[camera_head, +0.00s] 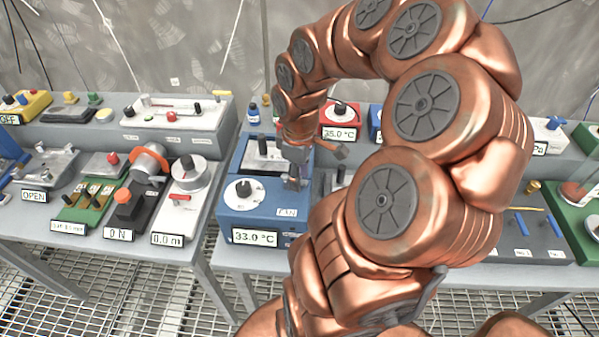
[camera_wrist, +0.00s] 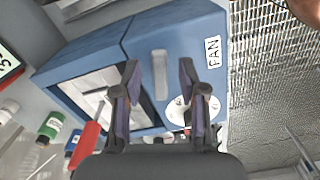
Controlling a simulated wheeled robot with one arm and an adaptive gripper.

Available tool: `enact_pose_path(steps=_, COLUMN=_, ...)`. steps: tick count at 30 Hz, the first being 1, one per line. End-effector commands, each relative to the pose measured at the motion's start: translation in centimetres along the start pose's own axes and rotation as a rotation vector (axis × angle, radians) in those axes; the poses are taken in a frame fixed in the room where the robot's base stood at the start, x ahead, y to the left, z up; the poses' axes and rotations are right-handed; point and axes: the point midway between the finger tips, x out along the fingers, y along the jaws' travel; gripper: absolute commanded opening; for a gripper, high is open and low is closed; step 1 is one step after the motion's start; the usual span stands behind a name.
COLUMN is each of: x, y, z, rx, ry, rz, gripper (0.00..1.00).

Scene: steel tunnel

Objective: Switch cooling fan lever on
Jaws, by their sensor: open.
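The blue cooling unit (camera_head: 262,222) stands on the right-hand table in the head view, with a FAN label (camera_head: 287,212) and a display reading 33.0 °C (camera_head: 255,237). My gripper (camera_head: 297,178) is over its right side, near the label, and hides part of the top there. In the wrist view the blue unit (camera_wrist: 150,30) fills the upper middle. A grey lever-like bar (camera_wrist: 160,66) lies between the two fingers of my open gripper (camera_wrist: 160,80). Contact with the bar cannot be told. A white round plate (camera_wrist: 180,110) is partly hidden behind the right finger.
A black knob on a white dial (camera_head: 243,188) sits on the unit's left part. A red 35.0 °C device (camera_head: 340,118) stands behind, with small bottles (camera_head: 253,112) at the back left. A red-handled tool (camera_wrist: 88,142) shows in the wrist view. My arm covers the middle right.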

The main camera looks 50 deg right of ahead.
Motion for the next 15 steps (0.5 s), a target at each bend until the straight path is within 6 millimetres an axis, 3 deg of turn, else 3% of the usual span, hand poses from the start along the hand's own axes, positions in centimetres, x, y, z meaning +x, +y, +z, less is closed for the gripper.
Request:
enact_pose_path(steps=4, x=-0.02, y=0.01, z=-0.02, rx=0.0, ry=0.001, rz=0.0, gripper=0.4)
enact_pose_path(steps=15, x=-0.05, y=0.02, z=-0.04, rx=0.001, ry=0.002, rz=0.001, gripper=0.01)
